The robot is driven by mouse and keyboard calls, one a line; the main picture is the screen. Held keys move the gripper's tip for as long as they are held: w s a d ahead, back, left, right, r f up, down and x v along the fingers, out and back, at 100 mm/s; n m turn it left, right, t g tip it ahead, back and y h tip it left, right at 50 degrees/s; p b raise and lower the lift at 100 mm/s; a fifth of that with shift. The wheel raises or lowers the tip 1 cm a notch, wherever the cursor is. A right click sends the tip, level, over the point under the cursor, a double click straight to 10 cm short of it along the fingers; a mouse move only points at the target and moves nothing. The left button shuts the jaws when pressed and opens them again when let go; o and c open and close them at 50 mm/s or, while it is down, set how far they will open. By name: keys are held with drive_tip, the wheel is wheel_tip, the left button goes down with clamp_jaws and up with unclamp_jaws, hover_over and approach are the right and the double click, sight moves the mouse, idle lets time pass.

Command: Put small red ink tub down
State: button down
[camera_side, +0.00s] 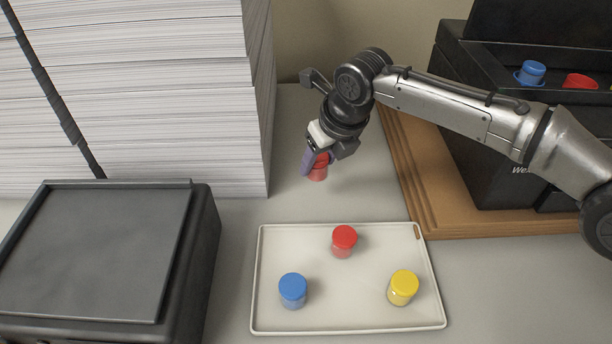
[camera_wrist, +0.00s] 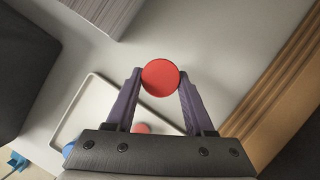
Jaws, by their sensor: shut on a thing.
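A small red ink tub (camera_side: 318,170) is held in my gripper (camera_side: 314,163), behind the white tray (camera_side: 262,290) and to the right of the paper stack. In the wrist view my gripper (camera_wrist: 160,88) has its two purple fingers on either side of the tub's round red lid (camera_wrist: 160,77). I cannot tell whether the tub's base touches the table. Another red-lidded tub (camera_side: 344,240) stands upright on the tray; in the wrist view the gripper body partly hides it (camera_wrist: 141,128).
A blue tub (camera_side: 293,290) and a yellow tub (camera_side: 403,287) also stand on the tray. A tall paper stack (camera_side: 130,90) is at left, a black machine (camera_side: 105,255) at front left. A wooden board (camera_side: 410,170) with a black machine (camera_side: 480,130) is at right. Grey table (camera_side: 290,200) lies bare between.

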drive_tip(key=shift+w+a+f, duration=0.4)
drive_tip(key=shift+f, duration=0.25)
drive_tip(key=shift+w+a+f, duration=0.35)
drive_tip(key=shift+w+f, duration=0.05)
drive_tip(key=shift+f, duration=0.25)
drive_tip(key=shift+w+a+f, duration=0.4)
drive_tip(key=shift+f, duration=1.75)
drive_tip(key=shift+f, duration=0.2)
drive_tip(key=shift+c, duration=1.4)
unclamp_jaws()
drive_tip(key=shift+r, duration=0.15)
drive_tip(key=v, duration=1.2)
drive_tip(key=shift+w, duration=0.1)
